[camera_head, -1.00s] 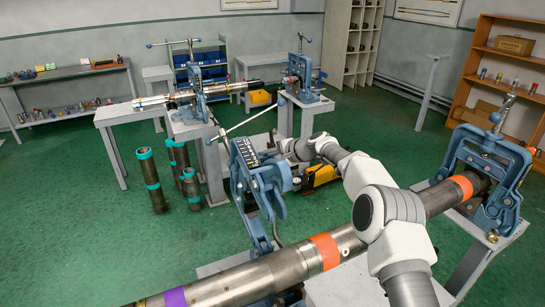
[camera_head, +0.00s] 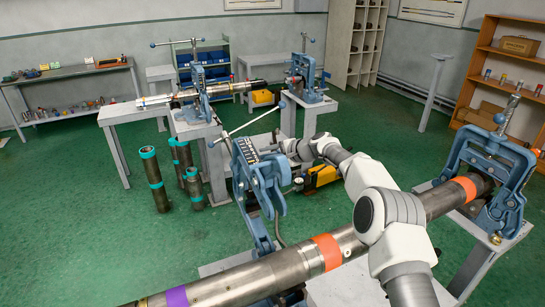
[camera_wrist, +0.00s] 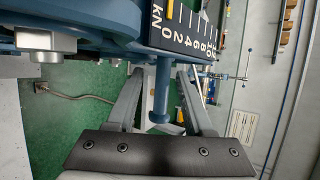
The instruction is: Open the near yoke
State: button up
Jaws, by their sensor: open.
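The near yoke (camera_head: 258,178) is a blue frame with a black kN scale and a long T-handled screw. It leans up and away from the near pipe (camera_head: 275,276), at the pipe's middle. In the wrist view the yoke (camera_wrist: 92,18) fills the top left, with its scale (camera_wrist: 185,22). A blue pin with a round end (camera_wrist: 162,95) hangs from it between my fingers. My gripper (camera_wrist: 160,76) is open around this pin, fingers apart on both sides; contact cannot be told. In the head view my gripper is mostly hidden behind the yoke.
A second blue yoke (camera_head: 492,165) stands upright over the pipe's right end. Behind, another pipe (camera_head: 160,101) lies in two vises. Upright pipes with teal bands (camera_head: 152,180) stand on the green floor at left. A yellow-and-black item (camera_head: 318,178) sits beyond the yoke.

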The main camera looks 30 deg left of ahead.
jog(key=shift+d, duration=0.1)
jog(key=b+v, duration=0.4)
jog(key=v, duration=1.3)
jog(key=shift+r, duration=0.2)
